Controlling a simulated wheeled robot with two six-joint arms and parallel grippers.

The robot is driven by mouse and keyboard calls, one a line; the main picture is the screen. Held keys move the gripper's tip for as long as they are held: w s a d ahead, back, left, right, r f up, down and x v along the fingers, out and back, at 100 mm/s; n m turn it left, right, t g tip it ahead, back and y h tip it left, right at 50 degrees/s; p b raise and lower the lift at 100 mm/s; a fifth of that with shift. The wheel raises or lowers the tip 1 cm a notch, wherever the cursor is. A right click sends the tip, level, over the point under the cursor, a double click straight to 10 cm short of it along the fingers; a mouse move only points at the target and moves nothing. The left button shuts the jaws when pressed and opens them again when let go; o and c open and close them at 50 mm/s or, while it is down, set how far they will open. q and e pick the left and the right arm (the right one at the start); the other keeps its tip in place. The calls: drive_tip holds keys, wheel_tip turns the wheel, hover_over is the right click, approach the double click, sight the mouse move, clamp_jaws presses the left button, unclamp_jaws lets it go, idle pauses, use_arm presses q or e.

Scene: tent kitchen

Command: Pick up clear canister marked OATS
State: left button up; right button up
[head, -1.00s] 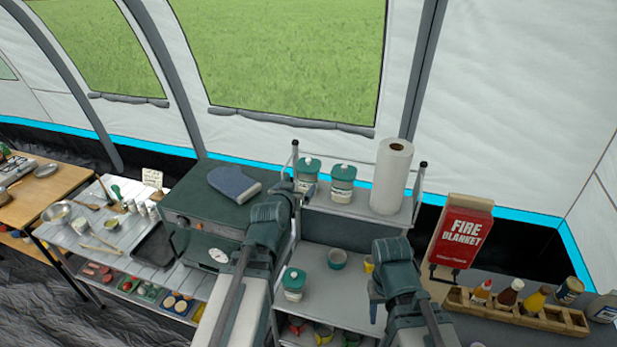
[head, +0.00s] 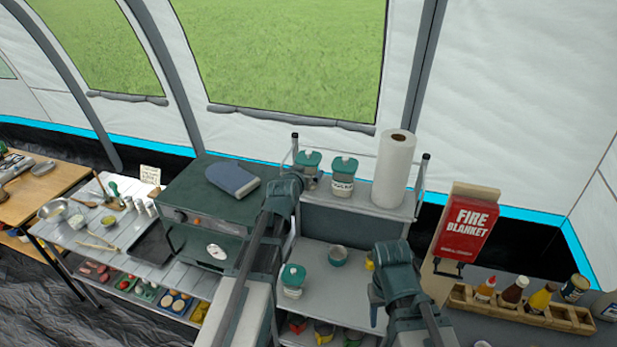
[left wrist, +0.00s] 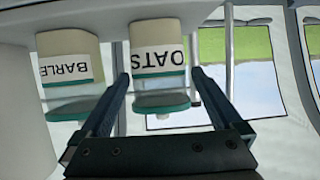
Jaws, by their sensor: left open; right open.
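The clear canister marked OATS (left wrist: 157,60) has a teal lid and cream contents. It shows upside down in the left wrist view, between the two fingers of my open left gripper (left wrist: 160,82), which are not closed on it. In the head view the same canister (head: 309,160) stands upright at the left end of the upper shelf, partly hidden by my left gripper (head: 296,181). My right gripper (head: 376,302) is open and empty, lower down in front of the shelf unit.
A similar canister marked BARLEY (left wrist: 70,68) stands close beside it, with a paper towel roll (head: 393,170) further right. A dark oven (head: 205,215) with a blue mitt stands left.

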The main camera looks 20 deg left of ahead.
use_arm(q)
drive_tip(key=b+x, duration=0.1)
drive_tip(key=x, duration=0.3)
drive_tip(key=shift+f, duration=0.1)
drive_tip(key=shift+s+d, duration=0.1)
drive_tip(key=shift+c, duration=0.4)
drive_tip(key=c, duration=1.4)
clamp_jaws()
